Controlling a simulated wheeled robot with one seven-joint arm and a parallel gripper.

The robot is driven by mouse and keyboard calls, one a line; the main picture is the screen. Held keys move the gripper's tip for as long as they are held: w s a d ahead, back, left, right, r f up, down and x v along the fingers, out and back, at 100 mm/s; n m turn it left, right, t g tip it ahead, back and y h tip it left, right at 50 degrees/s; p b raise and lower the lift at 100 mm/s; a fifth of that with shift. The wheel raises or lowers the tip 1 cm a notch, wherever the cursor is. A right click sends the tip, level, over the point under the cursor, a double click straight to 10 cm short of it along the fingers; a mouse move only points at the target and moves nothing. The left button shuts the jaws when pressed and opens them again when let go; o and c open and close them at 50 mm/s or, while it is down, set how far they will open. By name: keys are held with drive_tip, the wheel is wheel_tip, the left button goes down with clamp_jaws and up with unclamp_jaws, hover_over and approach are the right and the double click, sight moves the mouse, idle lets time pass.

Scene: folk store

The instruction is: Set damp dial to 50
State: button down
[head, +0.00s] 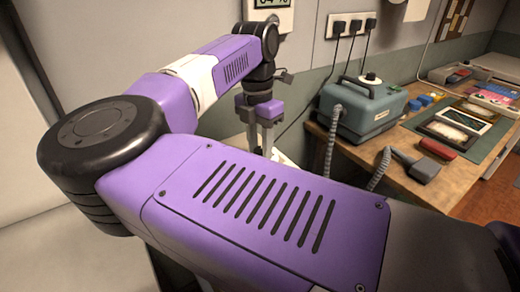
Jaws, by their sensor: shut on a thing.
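My gripper (265,143) points down near the wall, left of the workbench, at the far end of my purple arm. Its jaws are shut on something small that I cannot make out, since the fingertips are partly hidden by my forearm. A white piece (286,160) shows just right of and below the fingertips; what it belongs to is hidden. I cannot identify the damp dial for sure. A white wall display (272,18) above the gripper is cut off by the top edge and shows digits and a percent sign.
A grey-green machine (362,115) with a round white knob on top and grey hoses stands on the wooden bench (345,150), close right of my gripper. A socket strip (350,24) with black cables hangs above it. A grey nozzle (413,165) and red block (437,148) lie in front.

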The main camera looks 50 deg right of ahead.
sight(259, 149)
drive_tip(key=shift+m, duration=0.7)
drive_tip(key=c, duration=1)
unclamp_jaws()
drive_tip(key=shift+r, duration=0.15)
drive_tip(key=r, duration=0.7)
drive_tip(key=shift+w+r, duration=0.2)
drive_tip(key=shift+r, duration=0.1)
drive_tip(key=shift+d, duration=0.1)
